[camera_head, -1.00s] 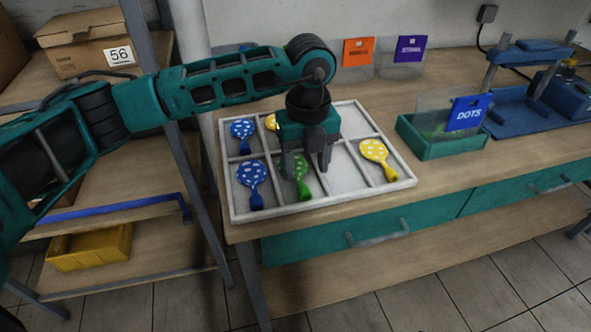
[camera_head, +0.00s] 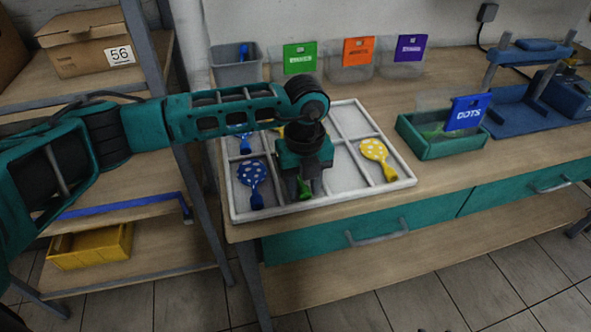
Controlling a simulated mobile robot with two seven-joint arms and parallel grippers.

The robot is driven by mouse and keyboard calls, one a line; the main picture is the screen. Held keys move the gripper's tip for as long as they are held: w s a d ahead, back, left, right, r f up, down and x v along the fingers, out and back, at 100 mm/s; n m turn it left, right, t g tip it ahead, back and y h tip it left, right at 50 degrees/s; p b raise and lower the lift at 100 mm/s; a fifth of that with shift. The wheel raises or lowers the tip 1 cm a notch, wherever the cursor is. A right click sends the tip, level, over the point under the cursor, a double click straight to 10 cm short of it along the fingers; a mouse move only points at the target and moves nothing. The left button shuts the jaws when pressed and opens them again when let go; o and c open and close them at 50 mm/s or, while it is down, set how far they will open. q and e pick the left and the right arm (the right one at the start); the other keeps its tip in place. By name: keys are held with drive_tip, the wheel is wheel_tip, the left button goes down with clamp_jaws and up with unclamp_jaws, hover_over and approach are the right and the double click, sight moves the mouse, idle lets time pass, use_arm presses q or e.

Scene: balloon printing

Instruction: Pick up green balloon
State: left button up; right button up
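The green balloon (camera_head: 304,189) lies in a front compartment of the white divided tray (camera_head: 345,196). Only its narrow neck end shows; its round part is hidden under my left gripper (camera_head: 304,178). The gripper points down, low over the balloon. Its fingers are mostly hidden by its body and dark, so I cannot tell whether they are open or shut on the balloon. My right gripper is not in view.
A blue dotted balloon (camera_head: 251,183) lies in the compartment to the left and a yellow dotted one (camera_head: 378,158) to the right. More balloons lie behind, partly hidden by my arm. A green DOTS box (camera_head: 440,147) stands right of the tray. Labelled bins line the wall.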

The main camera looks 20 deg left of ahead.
use_arm(q)
drive_tip(key=c, duration=0.5)
drive_tip(key=shift+c, duration=0.2)
